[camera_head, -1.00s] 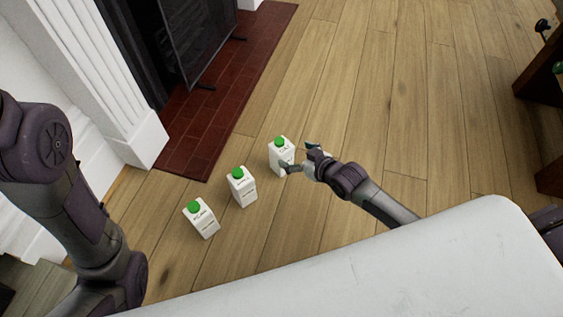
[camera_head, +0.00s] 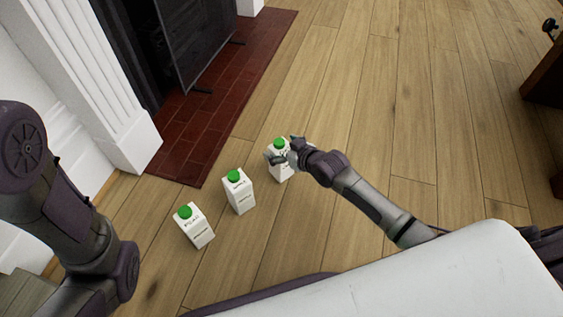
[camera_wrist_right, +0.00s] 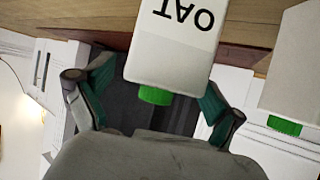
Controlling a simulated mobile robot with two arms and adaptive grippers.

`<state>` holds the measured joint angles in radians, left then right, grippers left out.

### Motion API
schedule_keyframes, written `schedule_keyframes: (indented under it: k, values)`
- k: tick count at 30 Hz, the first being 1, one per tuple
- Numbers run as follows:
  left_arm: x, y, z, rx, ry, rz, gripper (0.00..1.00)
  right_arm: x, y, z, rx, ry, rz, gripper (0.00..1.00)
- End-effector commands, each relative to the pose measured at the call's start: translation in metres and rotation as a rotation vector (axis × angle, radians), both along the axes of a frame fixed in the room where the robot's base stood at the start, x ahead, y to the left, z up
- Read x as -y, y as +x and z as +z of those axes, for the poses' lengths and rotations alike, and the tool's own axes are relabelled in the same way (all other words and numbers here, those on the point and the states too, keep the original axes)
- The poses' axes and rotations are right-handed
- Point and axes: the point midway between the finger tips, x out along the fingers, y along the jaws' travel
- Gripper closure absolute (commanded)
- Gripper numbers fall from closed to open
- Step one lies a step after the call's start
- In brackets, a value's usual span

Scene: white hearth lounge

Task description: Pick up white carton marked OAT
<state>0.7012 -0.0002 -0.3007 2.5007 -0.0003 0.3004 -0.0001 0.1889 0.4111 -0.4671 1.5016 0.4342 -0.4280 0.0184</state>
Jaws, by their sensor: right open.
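The white carton marked OAT (camera_head: 281,173) stands on the floor, the farthest of three green-capped cartons. It also shows in the right wrist view (camera_wrist_right: 175,50), where the letters read upside down and its green cap points toward the palm. My right gripper (camera_head: 283,158) is at this carton and hides part of its upper half. In the right wrist view my right gripper (camera_wrist_right: 150,100) is open, with one finger on each side of the carton's cap end. Contact is not visible. My left arm shows at the left edge, but its gripper is out of view.
Two similar white cartons stand in a row nearer me, the middle one (camera_head: 239,193) and the nearest one (camera_head: 195,228). A red brick hearth (camera_head: 210,125) and white fireplace column (camera_head: 105,90) are at the left.

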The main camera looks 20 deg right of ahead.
Motion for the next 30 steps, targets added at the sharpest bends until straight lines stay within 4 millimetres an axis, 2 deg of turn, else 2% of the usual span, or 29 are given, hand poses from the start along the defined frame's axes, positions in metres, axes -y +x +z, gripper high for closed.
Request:
schedule_keyframes:
  k: [2, 19, 30]
  values:
    - [0.0001, -0.0001, 0.0005, 0.0, 0.0, 0.0, 1.0, 0.0, -0.0003, 0.0003, 0.0, 0.0, 0.0, 0.06]
    - [0.0001, 0.0002, 0.0005, -0.001, 0.0, 0.0, 1.0, 0.0003, -0.0006, -0.0002, -0.001, 0.0, 0.0, 1.0]
    - [0.0, 0.0006, 0.005, -0.002, 0.0, 0.0, 1.0, 0.0001, 0.0004, 0.0064, 0.004, 0.002, 0.0, 1.0]
